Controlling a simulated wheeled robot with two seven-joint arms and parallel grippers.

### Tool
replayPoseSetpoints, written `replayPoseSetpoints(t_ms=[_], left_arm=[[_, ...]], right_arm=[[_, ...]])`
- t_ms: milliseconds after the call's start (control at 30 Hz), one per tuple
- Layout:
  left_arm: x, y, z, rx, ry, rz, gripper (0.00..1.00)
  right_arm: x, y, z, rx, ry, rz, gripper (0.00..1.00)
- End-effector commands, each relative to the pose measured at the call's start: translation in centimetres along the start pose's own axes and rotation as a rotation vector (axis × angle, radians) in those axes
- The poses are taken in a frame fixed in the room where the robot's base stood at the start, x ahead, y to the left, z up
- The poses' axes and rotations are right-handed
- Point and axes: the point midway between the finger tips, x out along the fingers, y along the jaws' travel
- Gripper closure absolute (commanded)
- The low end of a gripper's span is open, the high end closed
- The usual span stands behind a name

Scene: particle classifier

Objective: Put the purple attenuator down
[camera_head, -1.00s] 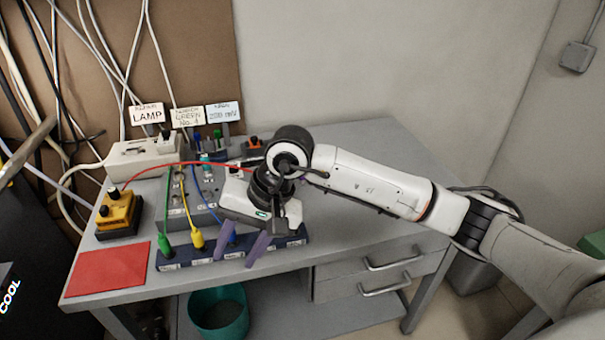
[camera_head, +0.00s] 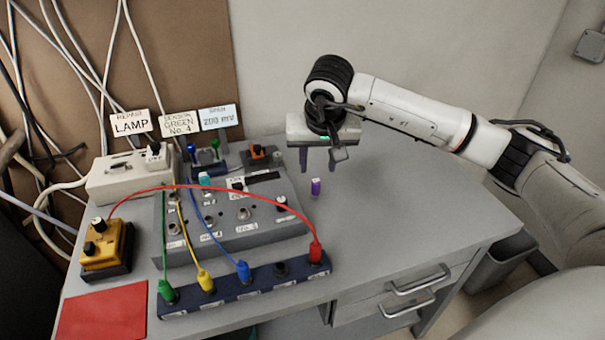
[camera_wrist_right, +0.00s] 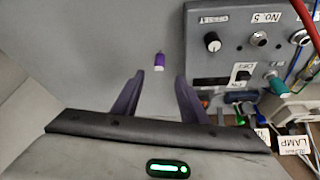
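The purple attenuator (camera_head: 316,187) is a small purple cylinder with a pale end, on the bare grey table to the right of the grey control box. It also shows in the right wrist view (camera_wrist_right: 159,61), just beyond the fingertips and apart from them. My right gripper (camera_head: 318,168) is open and empty above and behind the attenuator; its two purple fingers are spread in the right wrist view (camera_wrist_right: 158,80). My left gripper is not in view.
The grey control box (camera_head: 262,228) with knobs and sockets stands left of the attenuator. A blue socket strip (camera_head: 225,303) with coloured plugs and cables lies in front. A yellow box (camera_head: 103,247) and red mat (camera_head: 105,312) are at left. The table's right side is clear.

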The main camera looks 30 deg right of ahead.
Motion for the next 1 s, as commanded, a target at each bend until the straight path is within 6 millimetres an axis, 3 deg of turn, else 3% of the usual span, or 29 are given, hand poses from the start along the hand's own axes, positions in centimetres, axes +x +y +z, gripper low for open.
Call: replayPoseSetpoints(t_ms=[300, 433, 800, 1000], left_arm=[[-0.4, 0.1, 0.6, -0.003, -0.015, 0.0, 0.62], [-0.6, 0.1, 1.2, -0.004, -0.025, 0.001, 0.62], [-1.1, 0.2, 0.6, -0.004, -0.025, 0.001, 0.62], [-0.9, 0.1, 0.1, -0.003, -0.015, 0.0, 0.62]], right_arm=[[4.2, 0.0, 0.1, 0.001, -0.004, 0.001, 0.61], [5.1, 0.0, 0.1, -0.001, -0.002, 0.001, 0.61], [9.8, 0.4, 0.3, 0.001, -0.003, 0.0, 0.61], [10.3, 0.4, 0.3, -0.001, -0.001, -0.001, 0.61]])
